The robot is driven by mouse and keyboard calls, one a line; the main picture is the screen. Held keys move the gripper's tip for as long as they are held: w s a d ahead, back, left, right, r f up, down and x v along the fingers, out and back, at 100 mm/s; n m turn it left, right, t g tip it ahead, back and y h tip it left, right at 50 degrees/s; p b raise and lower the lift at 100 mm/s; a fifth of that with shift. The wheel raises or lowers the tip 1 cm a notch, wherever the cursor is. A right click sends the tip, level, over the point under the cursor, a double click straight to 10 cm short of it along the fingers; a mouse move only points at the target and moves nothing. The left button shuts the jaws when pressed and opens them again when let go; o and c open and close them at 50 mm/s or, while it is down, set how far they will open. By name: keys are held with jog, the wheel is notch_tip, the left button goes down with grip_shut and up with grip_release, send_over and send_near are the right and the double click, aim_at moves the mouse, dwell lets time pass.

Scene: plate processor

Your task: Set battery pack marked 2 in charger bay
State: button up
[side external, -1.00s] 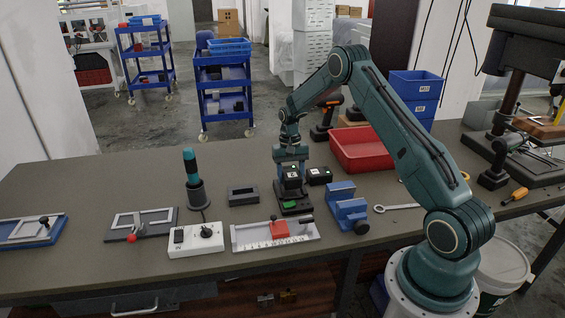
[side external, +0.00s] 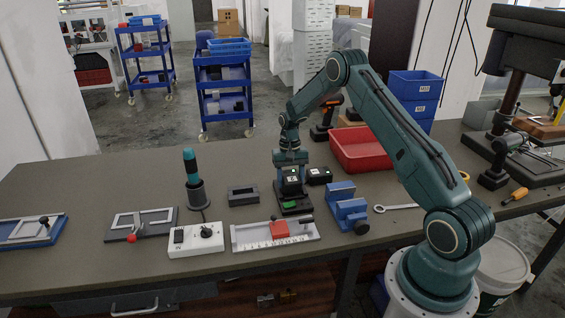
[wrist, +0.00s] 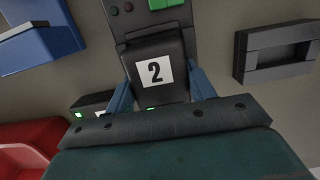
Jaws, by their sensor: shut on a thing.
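The black battery pack marked 2 (wrist: 157,72) has a white label and sits between my two blue fingers in the wrist view. It also shows in the side view (side external: 291,183). My gripper (wrist: 161,88) is shut on it. The charger (side external: 294,205) is a dark stand with a green patch at its front. The pack is upright at the rear part of the charger, in line with it. The charger's front part (wrist: 130,22) shows beyond the pack. Whether the pack is fully seated is hidden.
A second black pack (side external: 319,175) lies close right of the charger. A blue vise (side external: 346,207) stands to the right, a red tray (side external: 362,148) behind. A dark hollow block (side external: 243,195) is to the left, and a ruler fixture (side external: 275,235) in front.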

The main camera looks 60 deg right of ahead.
jog(key=shift+f, duration=0.25)
dwell(0.4)
jog(key=o, duration=1.8)
jog(key=shift+c, duration=0.2)
jog(key=shift+r, duration=3.95)
jog(key=shift+r, duration=0.1)
